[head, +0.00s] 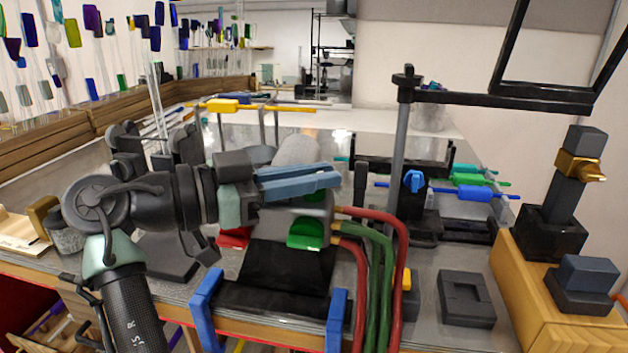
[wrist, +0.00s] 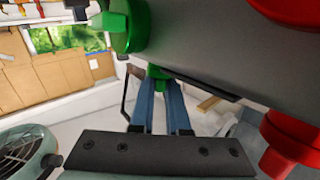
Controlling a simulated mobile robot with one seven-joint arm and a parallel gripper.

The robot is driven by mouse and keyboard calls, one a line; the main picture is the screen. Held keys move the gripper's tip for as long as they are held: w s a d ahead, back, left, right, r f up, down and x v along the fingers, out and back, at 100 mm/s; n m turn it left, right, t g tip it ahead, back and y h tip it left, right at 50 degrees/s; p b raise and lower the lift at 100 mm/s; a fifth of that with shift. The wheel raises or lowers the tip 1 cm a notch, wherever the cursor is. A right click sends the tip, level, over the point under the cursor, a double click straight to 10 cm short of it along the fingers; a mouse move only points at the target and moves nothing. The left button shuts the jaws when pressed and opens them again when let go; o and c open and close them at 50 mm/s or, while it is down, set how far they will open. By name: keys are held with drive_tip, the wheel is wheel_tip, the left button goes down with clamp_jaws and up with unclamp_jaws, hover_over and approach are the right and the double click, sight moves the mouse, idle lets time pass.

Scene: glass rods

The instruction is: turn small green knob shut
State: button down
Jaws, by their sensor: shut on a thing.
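The small green knob (wrist: 158,72) shows in the wrist view on the underside of a grey burner body (wrist: 215,50), between the blue fingertips of my gripper (wrist: 157,88). The fingers are shut on it. In the head view my gripper (head: 332,178) reaches right across the top of the burner, and the fingers hide most of the small knob. A larger green knob (head: 307,234) sits lower on the burner in the head view; a larger green knob also shows at the upper left of the wrist view (wrist: 118,25).
Red and green hoses (head: 378,245) hang from the burner's right side. A red knob (head: 235,237) is at its left. A blue-legged stand (head: 270,298) is in front.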

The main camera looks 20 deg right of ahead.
idle(0.4)
drive_tip(key=c, duration=0.9)
unclamp_jaws()
drive_tip(key=a+b, duration=0.1)
drive_tip(key=a, duration=1.1)
drive_tip(key=shift+s+a+r+b, duration=0.4)
